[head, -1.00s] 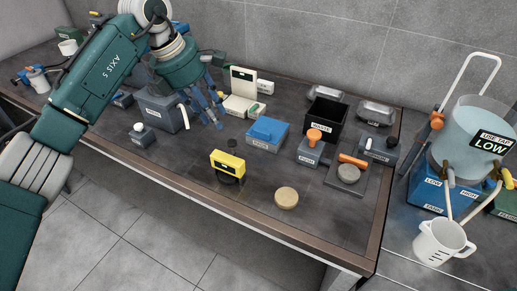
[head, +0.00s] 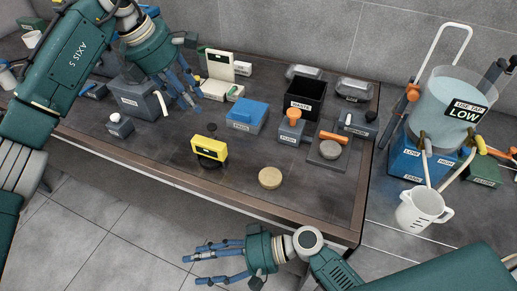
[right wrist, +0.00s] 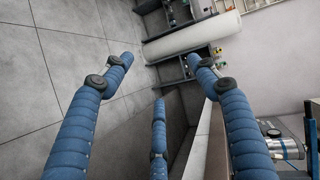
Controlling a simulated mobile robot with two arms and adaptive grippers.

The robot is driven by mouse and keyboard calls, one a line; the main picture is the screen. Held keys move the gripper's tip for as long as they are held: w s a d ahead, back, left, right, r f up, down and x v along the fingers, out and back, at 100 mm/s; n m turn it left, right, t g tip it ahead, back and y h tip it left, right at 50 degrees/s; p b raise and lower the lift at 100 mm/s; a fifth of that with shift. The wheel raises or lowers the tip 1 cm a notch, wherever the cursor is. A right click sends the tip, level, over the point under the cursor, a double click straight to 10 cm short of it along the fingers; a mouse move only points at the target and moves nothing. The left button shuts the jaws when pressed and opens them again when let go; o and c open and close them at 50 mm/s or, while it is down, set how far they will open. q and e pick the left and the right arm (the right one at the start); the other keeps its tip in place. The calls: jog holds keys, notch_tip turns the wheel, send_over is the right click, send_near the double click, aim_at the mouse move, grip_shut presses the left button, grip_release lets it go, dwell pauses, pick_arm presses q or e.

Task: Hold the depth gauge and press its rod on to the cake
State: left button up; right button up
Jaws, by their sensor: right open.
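The yellow depth gauge (head: 210,148) stands on the dark bench near its front edge, with a dark round part under it. A tan round cake (head: 270,178) lies to its right, apart from it. A grey disc (head: 330,150) lies on a dark board further right. My left gripper (head: 181,92) is open and empty over the back left of the bench, behind the gauge. My right gripper (head: 197,262) is open and empty in front of the bench, below the gauge in the picture. The right wrist view shows its spread blue fingers (right wrist: 160,85) with nothing between them.
A blue-lidded box (head: 240,124), a black waste bin (head: 304,103) and an orange-knobbed stamp (head: 290,128) stand behind the cake. A water tank (head: 445,115) and a white jug (head: 422,208) are at the right. The bench's front edge (head: 200,187) lies between my right gripper and the gauge.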

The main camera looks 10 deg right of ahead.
aim_at(226, 150)
jog(key=w+d+r+n+t, duration=0.1)
jog(key=w+d+r+n, duration=0.1)
jog(key=w+d+r, duration=0.2)
jog(key=w+d+r+n+t+h, duration=0.1)
jog(key=w+d+r+n, duration=0.2)
jog(key=w+r, duration=0.1)
jog(key=w+d+r+n+t, duration=0.1)
jog(key=w+d+r+n, duration=0.2)
jog(key=w+d+r, duration=0.1)
jog(key=shift+w+d+r+t, duration=0.15)
jog(key=shift+w+r, duration=0.05)
jog(key=shift+w, duration=0.25)
jog(key=shift+w+d+r+t, duration=0.15)
jog(key=shift+w+r, duration=0.05)
jog(key=shift+w, duration=0.25)
jog(key=w+d+r+n+t+h, duration=0.2)
jog(key=w+d+r+n+h, duration=0.15)
jog(key=w+d, duration=0.3)
jog(key=shift+y, duration=0.25)
jog(key=x, duration=0.3)
jog(key=f+x, duration=0.1)
jog(key=x, duration=0.6)
jog(key=shift+s+d+f, duration=0.1)
jog(key=shift+s+d, duration=0.1)
jog(key=shift+s, duration=0.1)
jog(key=shift+c, duration=0.6)
